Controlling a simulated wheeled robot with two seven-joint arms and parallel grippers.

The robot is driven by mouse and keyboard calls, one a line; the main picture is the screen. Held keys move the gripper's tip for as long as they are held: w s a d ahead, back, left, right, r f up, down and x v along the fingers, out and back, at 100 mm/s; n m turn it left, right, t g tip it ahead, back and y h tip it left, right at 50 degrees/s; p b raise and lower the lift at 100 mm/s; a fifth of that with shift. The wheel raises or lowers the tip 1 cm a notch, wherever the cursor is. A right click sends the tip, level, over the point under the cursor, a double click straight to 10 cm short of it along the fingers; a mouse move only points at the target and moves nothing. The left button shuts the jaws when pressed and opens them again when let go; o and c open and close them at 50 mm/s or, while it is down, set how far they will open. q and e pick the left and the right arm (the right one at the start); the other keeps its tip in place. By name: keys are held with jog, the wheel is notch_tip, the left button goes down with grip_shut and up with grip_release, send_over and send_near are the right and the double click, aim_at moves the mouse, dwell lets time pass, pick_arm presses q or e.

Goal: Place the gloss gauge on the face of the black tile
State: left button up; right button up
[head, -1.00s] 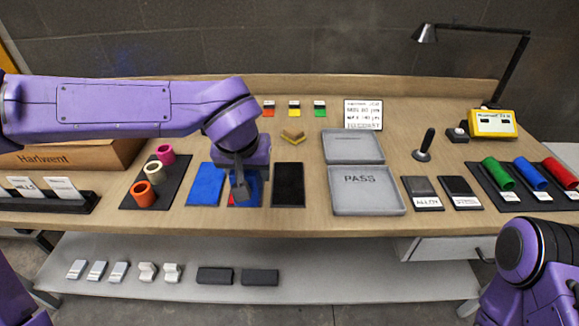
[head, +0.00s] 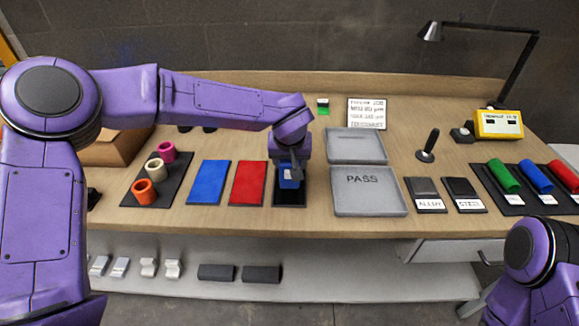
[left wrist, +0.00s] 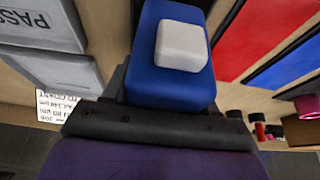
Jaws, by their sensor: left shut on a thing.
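The gloss gauge, a blue block with a pale grey top piece, is held by my left gripper (head: 290,170). In the head view the gauge (head: 287,182) is over the black tile (head: 289,199), whose near part shows below it. In the left wrist view the gauge (left wrist: 172,80) fills the top middle. My left gripper is shut on it. I cannot tell whether the gauge touches the tile face. Most of the tile is hidden by the gripper and gauge. My right gripper is out of view; only part of my right arm shows.
The red tile (head: 248,184) and blue tile (head: 207,183) lie left of the black tile. The grey PASS tray (head: 369,206) stands close on its right. A dark rack with coloured rolls (head: 142,192) is farther left. My left arm hides part of the bench's back.

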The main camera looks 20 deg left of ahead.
aim_at(289, 161)
pick_arm(q)
notch_tip(289, 161, down, 3)
jog(key=shift+w+r, duration=0.1)
jog(key=shift+r, duration=0.1)
jog(key=o, duration=1.3)
jog(key=shift+f, duration=0.1)
jog(key=shift+c, duration=0.2)
jog(key=v, duration=1.2)
jog(key=shift+r, duration=0.2)
